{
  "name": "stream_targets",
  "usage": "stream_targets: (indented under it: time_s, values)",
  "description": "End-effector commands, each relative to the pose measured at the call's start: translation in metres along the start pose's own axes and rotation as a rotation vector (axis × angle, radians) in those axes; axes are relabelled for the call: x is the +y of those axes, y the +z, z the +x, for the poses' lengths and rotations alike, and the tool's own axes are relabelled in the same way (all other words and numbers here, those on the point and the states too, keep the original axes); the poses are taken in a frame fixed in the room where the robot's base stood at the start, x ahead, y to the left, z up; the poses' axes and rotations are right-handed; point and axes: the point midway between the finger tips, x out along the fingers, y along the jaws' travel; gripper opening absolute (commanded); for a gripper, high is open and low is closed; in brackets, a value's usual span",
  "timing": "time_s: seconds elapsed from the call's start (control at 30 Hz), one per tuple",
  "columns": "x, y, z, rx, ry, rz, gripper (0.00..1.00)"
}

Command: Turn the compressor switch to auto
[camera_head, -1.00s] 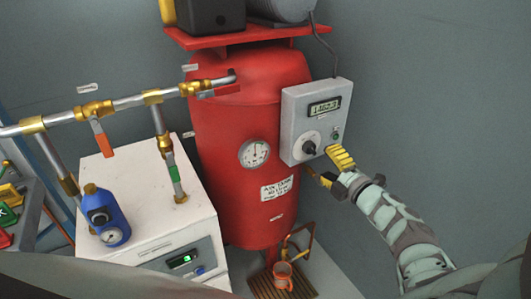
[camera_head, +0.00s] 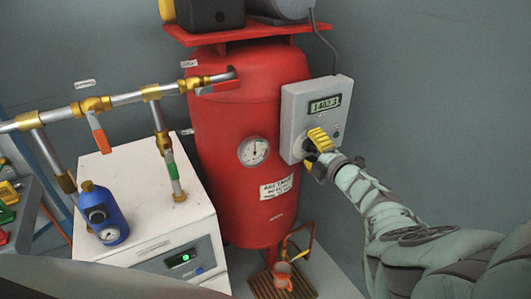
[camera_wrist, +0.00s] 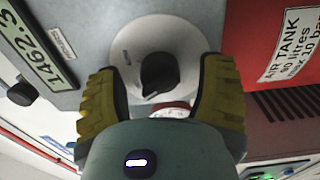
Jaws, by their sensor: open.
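The compressor switch is a black rotary knob on a pale round dial plate, on the grey control box (camera_head: 300,105) fixed at the right side of the red air tank. In the wrist view the knob (camera_wrist: 158,74) sits centred on its dial plate (camera_wrist: 180,40). My gripper (camera_head: 314,148) is at the box's lower front, covering the knob in the head view. In the wrist view my gripper (camera_wrist: 160,95) is open, with one yellow ribbed finger on each side of the knob. Both fingers look apart from it. The dial markings are too small to read.
The red tank (camera_head: 225,190) with a round gauge (camera_head: 254,151) stands left of the box. A display (camera_head: 325,104) tops the box. A white cabinet (camera_head: 120,200) and pipes with valves are at left. The wall at right is clear.

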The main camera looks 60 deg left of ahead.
Motion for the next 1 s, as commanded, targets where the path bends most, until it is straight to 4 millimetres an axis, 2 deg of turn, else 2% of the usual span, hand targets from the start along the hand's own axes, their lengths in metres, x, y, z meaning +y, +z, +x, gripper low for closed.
stream_targets:
  time_s: [0.1,0.8,1.0]
  values:
    - [-0.0001,-0.0015,0.0007,0.003,0.000,0.000,0.71]
    - [0.0000,-0.0001,-0.0002,0.000,0.000,0.000,0.00]
    - [0.0007,0.0006,-0.0004,-0.001,0.001,0.013,0.00]
